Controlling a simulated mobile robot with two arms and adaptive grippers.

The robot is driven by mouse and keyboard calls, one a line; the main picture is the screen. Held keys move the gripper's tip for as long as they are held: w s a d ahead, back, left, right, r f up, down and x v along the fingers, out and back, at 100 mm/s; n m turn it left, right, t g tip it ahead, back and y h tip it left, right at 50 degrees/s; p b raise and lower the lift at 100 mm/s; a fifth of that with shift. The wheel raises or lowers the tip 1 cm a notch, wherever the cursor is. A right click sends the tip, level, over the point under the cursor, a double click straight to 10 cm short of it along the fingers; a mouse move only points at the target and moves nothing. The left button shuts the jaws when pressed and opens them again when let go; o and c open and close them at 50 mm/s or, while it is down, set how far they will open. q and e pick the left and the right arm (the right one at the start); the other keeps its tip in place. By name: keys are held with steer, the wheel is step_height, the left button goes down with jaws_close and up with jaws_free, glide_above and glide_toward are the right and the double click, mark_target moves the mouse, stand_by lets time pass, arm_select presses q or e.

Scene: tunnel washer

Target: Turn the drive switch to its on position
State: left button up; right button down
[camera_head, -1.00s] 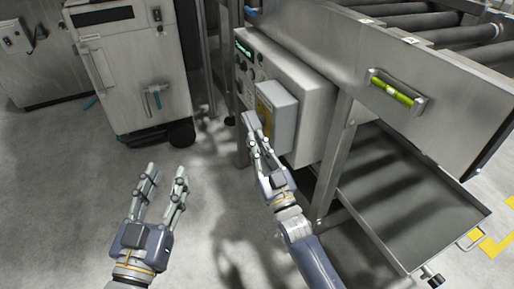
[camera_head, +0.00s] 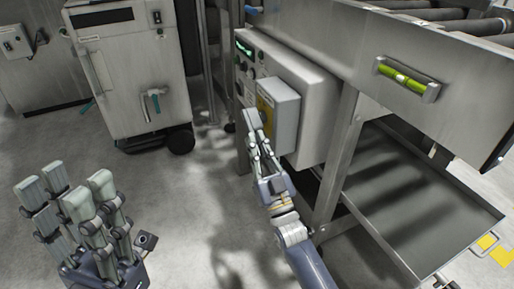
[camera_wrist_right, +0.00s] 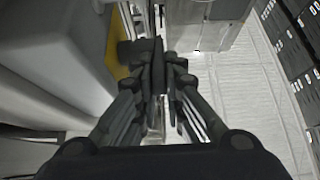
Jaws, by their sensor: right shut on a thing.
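The drive switch sits on the yellow plate (camera_head: 264,108) of a grey box (camera_head: 286,118) on the control cabinet's side. In the head view my right gripper (camera_head: 253,124) covers most of the switch. In the right wrist view its fingers are closed on the dark switch handle (camera_wrist_right: 145,62), in front of the yellow plate (camera_wrist_right: 117,62). The handle's exact angle is hard to tell. My left gripper (camera_head: 66,190) is open and empty at the lower left, well away from the switch.
The control cabinet (camera_head: 318,98) has a green display (camera_head: 244,47) and knobs beside it. A metal tray (camera_head: 425,190) lies low at the right, under the roller conveyor. A grey cabinet (camera_head: 130,75) on wheels stands at the back left. The floor between is clear.

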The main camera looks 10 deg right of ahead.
steer(key=shift+f, duration=0.1)
stand_by(0.4)
steer(key=c, duration=1.7)
jaws_free()
steer(key=v, duration=1.2)
steer(key=shift+w+f, duration=0.15)
